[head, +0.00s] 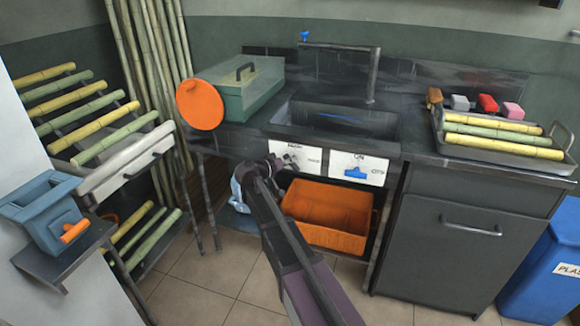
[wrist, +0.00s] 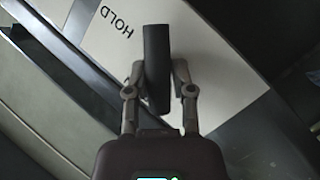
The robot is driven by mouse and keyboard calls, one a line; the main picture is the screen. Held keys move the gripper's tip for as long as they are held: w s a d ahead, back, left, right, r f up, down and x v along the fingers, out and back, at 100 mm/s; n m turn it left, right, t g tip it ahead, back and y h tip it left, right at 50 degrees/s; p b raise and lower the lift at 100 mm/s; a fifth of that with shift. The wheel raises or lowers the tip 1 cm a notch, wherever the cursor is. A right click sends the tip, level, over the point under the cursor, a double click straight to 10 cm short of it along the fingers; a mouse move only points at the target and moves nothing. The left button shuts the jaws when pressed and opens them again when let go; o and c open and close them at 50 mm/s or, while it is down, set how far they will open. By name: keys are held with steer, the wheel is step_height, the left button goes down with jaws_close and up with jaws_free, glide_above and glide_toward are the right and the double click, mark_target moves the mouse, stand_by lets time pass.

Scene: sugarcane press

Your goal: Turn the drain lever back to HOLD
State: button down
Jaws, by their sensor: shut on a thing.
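The drain lever (wrist: 156,55) is a dark, upright-looking bar in the wrist view, in front of a white plate (wrist: 215,45). The word HOLD is printed on that plate to the left of the lever. My gripper (wrist: 158,85) has one finger on each side of the lever and is shut on it. In the head view my gripper (head: 272,170) is at the left white panel (head: 312,157) on the front of the sink counter. The arm and gripper hide the lever there.
A second white panel with a blue handle (head: 355,174) is to the right. An orange crate (head: 335,238) stands below the sink (head: 338,118). A teal box (head: 238,92) and orange disc (head: 200,104) are at the counter's left. A tray of cane (head: 500,153) is at the right.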

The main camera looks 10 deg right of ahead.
steer(key=n+h+b, duration=0.1)
steer(key=n+b, duration=0.1)
steer(key=n+t+h+b, duration=0.1)
steer(key=n+b, duration=0.1)
steer(key=shift+f+n, duration=0.3)
steer(key=shift+f, duration=0.1)
steer(key=shift+r+n+t+h+b, duration=0.1)
steer(key=shift+n+t+h+b, duration=0.65)
steer(key=shift+n+b, duration=1)
steer(key=shift+h, duration=0.25)
steer(key=shift+c, duration=2.4)
jaws_free()
steer(key=shift+r+m+p, duration=0.15)
steer(key=shift+m+p, duration=0.1)
steer(key=shift+p, duration=0.25)
